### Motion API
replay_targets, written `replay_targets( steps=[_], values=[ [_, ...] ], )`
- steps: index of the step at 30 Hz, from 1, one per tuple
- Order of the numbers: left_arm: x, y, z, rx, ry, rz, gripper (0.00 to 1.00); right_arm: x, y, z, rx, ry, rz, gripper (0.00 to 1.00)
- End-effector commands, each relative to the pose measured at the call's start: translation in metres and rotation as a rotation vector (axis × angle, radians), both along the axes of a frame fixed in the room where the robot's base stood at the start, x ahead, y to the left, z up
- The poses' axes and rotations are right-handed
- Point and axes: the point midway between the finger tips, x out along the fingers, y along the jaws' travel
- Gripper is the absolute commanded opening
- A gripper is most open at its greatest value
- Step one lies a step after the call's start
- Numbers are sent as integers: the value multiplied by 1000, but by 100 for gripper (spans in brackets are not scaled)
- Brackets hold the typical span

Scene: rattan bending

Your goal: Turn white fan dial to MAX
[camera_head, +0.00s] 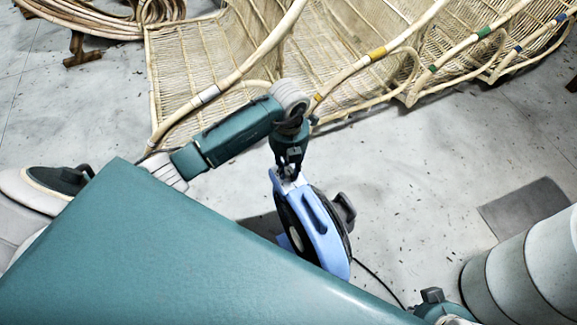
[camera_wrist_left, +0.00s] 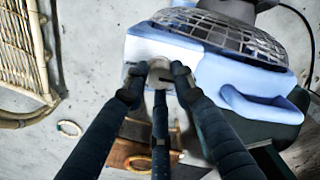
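The light blue fan (camera_head: 325,236) with a dark grille stands on the floor beyond the teal surface in the head view. In the left wrist view the fan (camera_wrist_left: 240,78) has a white panel (camera_wrist_left: 150,47) at its near left corner. The pale round dial (camera_wrist_left: 158,69) sits there with a short dark mark; its setting cannot be read. My left gripper (camera_head: 288,173) is over the white end of the fan. In the left wrist view its dark fingers (camera_wrist_left: 159,73) close around the dial and seem to touch its sides. My right gripper is not seen.
Rattan furniture (camera_head: 200,75) with bent poles stands behind the arm. A teal surface (camera_head: 160,255) fills the front and hides part of the fan's base. A black cord (camera_head: 380,280) runs along the floor. The grey floor (camera_head: 420,190) right of the fan is mostly open.

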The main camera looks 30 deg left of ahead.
Motion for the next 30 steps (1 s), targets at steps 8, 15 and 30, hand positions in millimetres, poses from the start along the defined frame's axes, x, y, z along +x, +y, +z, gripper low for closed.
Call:
replay_targets(
  steps=[8, 15, 30],
  values=[
    [0, 0, 0, 0, 1, -8, 0, 0, 0, 0, 0, -1, 0, 0],
    [0, 1, 1, 1, 0, -83, 0, 1, 0, -1, 0, -2, 0, 0],
    [1, 2, 0, 2, 0, -507, 0, -1, 0, 1, -1, 4, 0, 0]
  ],
)
